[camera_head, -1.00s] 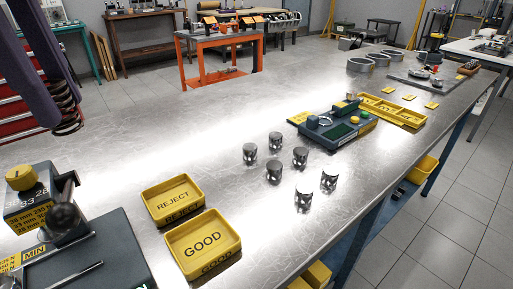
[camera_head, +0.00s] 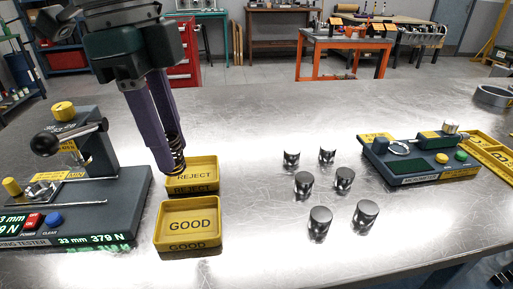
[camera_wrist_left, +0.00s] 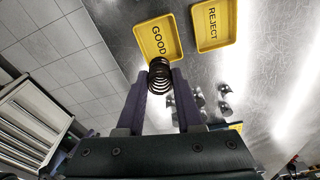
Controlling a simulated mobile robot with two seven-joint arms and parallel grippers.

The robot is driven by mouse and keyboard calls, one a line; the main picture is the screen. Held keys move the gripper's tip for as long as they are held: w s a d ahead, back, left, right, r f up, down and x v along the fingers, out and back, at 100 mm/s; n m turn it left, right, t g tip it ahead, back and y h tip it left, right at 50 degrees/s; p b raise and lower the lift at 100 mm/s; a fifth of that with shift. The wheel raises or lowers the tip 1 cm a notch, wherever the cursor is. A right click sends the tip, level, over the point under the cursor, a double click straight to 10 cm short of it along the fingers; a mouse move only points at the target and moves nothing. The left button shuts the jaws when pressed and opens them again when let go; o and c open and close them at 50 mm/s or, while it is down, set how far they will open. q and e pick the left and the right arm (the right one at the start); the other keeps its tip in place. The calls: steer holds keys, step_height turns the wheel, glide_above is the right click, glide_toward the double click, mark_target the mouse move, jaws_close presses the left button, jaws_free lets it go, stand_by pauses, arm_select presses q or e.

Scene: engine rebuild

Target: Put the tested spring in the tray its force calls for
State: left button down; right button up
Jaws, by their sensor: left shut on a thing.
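My left gripper (camera_head: 172,158) is shut on a dark coil spring (camera_head: 177,163), held up off the bench. In the head view the spring overlaps the left part of the yellow REJECT tray (camera_head: 214,178). In the left wrist view the spring (camera_wrist_left: 160,76) sits between the fingertips and overlaps the lower edge of the yellow GOOD tray (camera_wrist_left: 176,50). The GOOD tray (camera_head: 189,236) lies in front of the REJECT tray; both look empty. The spring tester (camera_head: 112,190) at left displays "33 mm 379 N". My right gripper is out of view.
Several metal pistons (camera_head: 320,222) stand on the bench right of the trays. The bench between tester and trays is a narrow gap; the bench behind is clear.

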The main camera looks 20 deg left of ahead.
arm_select(q)
step_height(320, 180, down, 10)
steer(key=shift+r+b, duration=0.1)
steer(key=shift+b, duration=0.5)
steer(key=shift+f, duration=0.35)
steer(key=shift+f, duration=0.1)
steer(key=c, duration=0.6)
jaws_free()
steer(key=shift+o, duration=0.2)
